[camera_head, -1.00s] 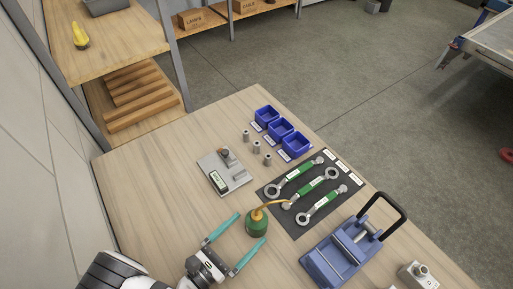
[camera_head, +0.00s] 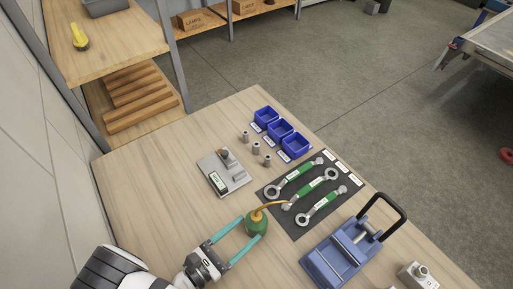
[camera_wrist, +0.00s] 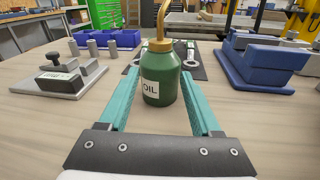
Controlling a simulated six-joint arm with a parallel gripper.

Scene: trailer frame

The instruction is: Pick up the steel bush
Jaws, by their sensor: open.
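Three small grey metal cylinders, (camera_head: 245,137), (camera_head: 256,148) and (camera_head: 267,160), stand upright in a row in front of the blue bins; I cannot tell which is the steel bush. Grey cylinders also show at the left of the wrist view (camera_wrist: 92,48). My gripper (camera_head: 250,229) is open, low over the near part of the table, well short of the cylinders. A green oil can (camera_wrist: 159,80) with a brass spout stands upright between its teal fingers in the wrist view. I cannot tell whether the fingers touch it.
A grey fixture plate (camera_head: 216,180) lies left of the cylinders. Blue bins (camera_head: 280,131) stand behind them. A dark mat (camera_head: 300,229) with green-handled wrenches lies right of the can, and a blue vise (camera_head: 335,258) is farther right. The table's left side is clear.

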